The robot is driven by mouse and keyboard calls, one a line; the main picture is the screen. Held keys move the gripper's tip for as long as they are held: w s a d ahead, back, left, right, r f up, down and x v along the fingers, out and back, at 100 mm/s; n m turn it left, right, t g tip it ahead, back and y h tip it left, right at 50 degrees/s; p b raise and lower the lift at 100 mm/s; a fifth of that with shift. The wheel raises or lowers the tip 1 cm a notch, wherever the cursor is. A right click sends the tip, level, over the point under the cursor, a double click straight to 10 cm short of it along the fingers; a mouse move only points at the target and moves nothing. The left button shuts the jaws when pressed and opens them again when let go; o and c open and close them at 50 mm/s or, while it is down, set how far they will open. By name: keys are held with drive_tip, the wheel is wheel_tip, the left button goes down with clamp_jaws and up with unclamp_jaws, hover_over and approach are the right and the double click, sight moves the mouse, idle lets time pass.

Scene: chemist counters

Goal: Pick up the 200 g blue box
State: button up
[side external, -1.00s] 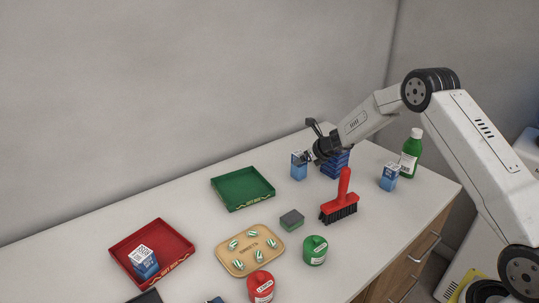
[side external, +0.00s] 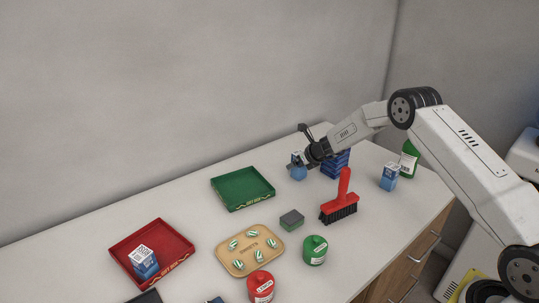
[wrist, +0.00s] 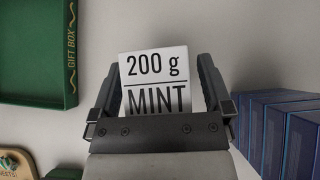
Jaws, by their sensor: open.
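The 200 g box (wrist: 155,68) has a white top reading "200 g MINT" in the wrist view. It is the blue box (side external: 298,173) at the back of the counter in the side view. My gripper (wrist: 159,85) is open, with a finger on the left and right of the box top. The box stands between the fingers; contact cannot be told. In the side view my gripper (side external: 297,164) partly covers the box. The lower part of the box is hidden in the wrist view.
A dark blue stack (side external: 335,165) stands close right of the box. A green tray (side external: 243,205) lies to the left. A red brush (side external: 343,190) stands in front. Another blue box (side external: 389,178) is at right, one (side external: 143,263) in the red tray (side external: 178,240).

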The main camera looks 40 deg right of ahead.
drive_tip(key=c, duration=1.3)
clamp_jaws()
drive_tip(key=shift+r, duration=0.15)
drive_tip(key=shift+r, duration=1.3)
drive_tip(key=s+a+f+v, duration=0.1)
drive_tip(key=v, duration=0.7)
drive_tip(key=a+v, duration=0.2)
drive_tip(key=v, duration=0.6)
drive_tip(key=shift+s, duration=0.7)
drive_tip(key=shift+f, duration=0.1)
